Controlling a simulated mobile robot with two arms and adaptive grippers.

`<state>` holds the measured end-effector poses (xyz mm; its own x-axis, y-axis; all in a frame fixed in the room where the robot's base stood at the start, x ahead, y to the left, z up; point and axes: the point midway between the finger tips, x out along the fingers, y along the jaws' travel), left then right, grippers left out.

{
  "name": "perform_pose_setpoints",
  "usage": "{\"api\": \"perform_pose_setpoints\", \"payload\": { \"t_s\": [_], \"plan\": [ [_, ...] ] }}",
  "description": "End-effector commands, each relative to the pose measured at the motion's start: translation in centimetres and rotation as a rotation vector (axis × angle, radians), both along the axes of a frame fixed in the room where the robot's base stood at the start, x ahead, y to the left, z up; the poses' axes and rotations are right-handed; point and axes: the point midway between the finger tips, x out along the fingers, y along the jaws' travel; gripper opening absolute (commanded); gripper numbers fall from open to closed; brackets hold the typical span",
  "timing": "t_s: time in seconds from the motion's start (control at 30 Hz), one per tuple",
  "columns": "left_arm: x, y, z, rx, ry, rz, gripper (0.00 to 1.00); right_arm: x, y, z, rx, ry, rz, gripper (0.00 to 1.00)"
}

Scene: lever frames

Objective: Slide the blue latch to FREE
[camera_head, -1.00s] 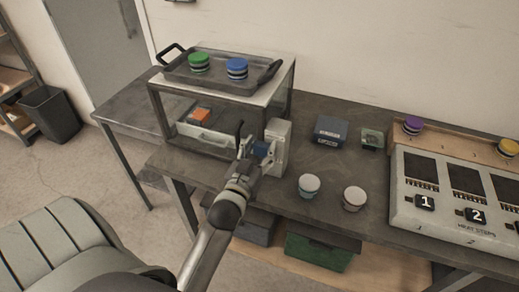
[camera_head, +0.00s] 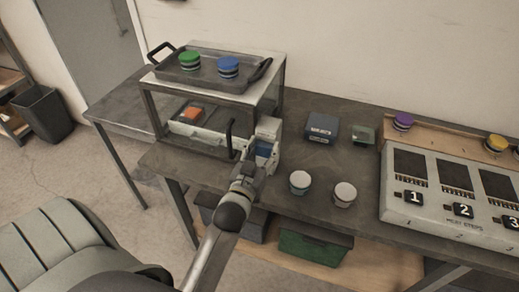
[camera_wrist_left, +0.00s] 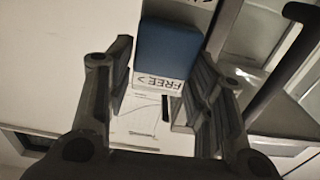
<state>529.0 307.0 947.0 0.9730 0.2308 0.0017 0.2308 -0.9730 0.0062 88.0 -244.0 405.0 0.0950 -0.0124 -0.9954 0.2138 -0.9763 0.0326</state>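The blue latch (camera_head: 264,149) sits on the pale housing (camera_head: 269,128) at the right front of the glass-fronted cabinet (camera_head: 215,150). In the left wrist view the latch (camera_wrist_left: 168,50) is a blue block with a white label (camera_wrist_left: 160,85) reading "FREE >" upside down beside it. My left gripper (camera_head: 252,166) is just in front of the housing. In the left wrist view its two fingers (camera_wrist_left: 160,100) are spread, with nothing held between them; the latch shows beyond the tips. Contact cannot be told. My right gripper is not in view.
A dark upright handle (camera_head: 230,138) is left of the latch. A tray (camera_head: 208,77) with green and blue pucks is on the cabinet. Two pale-topped jars (camera_head: 300,182) (camera_head: 344,193) stand right of my gripper. The numbered panel (camera_head: 450,200) is farther right.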

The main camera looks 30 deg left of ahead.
Motion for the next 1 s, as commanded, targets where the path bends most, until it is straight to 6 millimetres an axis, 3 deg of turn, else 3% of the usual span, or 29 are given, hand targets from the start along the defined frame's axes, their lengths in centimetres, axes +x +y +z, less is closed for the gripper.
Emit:
{"api": "perform_pose_setpoints", "payload": {
  "t_s": [0.13,0.5,1.0],
  "plan": [
    [0.0,-0.1,-0.1,-0.002,0.001,0.0,0.68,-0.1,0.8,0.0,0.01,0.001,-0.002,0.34],
    [0.0,0.1,0.4,0.001,0.0,0.002,0.68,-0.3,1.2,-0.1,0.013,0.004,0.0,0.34],
    [0.1,-0.1,8.9,0.0,-0.002,0.0,0.68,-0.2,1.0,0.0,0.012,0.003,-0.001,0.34]
  ]
}}
